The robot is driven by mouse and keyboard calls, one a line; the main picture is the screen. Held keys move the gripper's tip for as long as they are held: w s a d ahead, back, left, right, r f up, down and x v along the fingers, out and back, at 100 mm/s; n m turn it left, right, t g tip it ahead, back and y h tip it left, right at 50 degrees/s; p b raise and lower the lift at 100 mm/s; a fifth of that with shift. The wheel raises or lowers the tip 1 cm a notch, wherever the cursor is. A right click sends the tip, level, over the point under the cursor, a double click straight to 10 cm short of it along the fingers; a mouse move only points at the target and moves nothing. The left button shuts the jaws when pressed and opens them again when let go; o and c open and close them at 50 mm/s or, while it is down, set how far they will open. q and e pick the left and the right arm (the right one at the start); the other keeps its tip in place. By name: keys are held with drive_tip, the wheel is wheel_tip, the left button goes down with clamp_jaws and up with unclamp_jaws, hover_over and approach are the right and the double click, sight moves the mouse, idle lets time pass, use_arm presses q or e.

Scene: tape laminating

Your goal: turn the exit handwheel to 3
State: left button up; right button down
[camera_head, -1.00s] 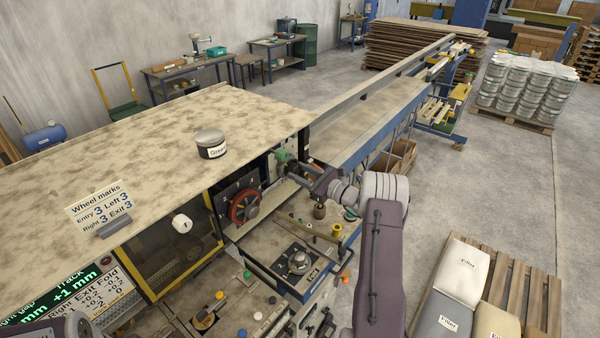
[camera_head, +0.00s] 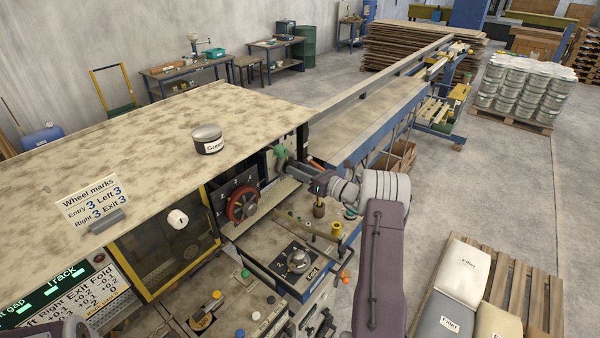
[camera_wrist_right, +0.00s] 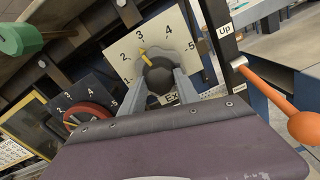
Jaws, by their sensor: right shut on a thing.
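The exit handwheel (camera_wrist_right: 158,75) shows in the right wrist view as a dark round hub with a grey rim and a yellow pointer. It sits on a pale numbered dial plate (camera_wrist_right: 124,46). The pointer tilts up and left, roughly toward the 3. My right gripper (camera_wrist_right: 171,78) is shut on the handwheel, with a finger on either side of the hub; the label below is partly covered. In the head view my right gripper (camera_head: 292,172) reaches the machine side and hides most of this wheel. My left gripper is not in view.
A red handwheel (camera_head: 241,205) is to the left on its own dial. A sign (camera_head: 92,205) lists the wheel marks, with Exit 3. An orange-knobbed lever (camera_wrist_right: 303,128) is close to the right gripper. A labelled tin (camera_head: 207,139) stands on the panel top.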

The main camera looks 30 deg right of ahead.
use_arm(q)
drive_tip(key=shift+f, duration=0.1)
use_arm(e)
drive_tip(key=shift+a+m, duration=0.1)
drive_tip(key=shift+m, duration=0.9)
drive_tip(key=c, duration=1)
unclamp_jaws()
drive_tip(key=shift+w, duration=0.1)
drive_tip(key=shift+o, duration=0.5)
drive_tip(key=shift+w+a+f, duration=0.1)
drive_tip(key=shift+w+a, duration=0.1)
drive_tip(key=shift+w, duration=0.1)
use_arm(q)
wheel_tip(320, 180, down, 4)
drive_tip(key=b, duration=0.3)
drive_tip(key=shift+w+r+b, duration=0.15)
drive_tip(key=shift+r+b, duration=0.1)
drive_tip(key=shift+b, duration=0.05)
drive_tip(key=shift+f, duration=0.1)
use_arm(e)
drive_tip(key=v, duration=0.9)
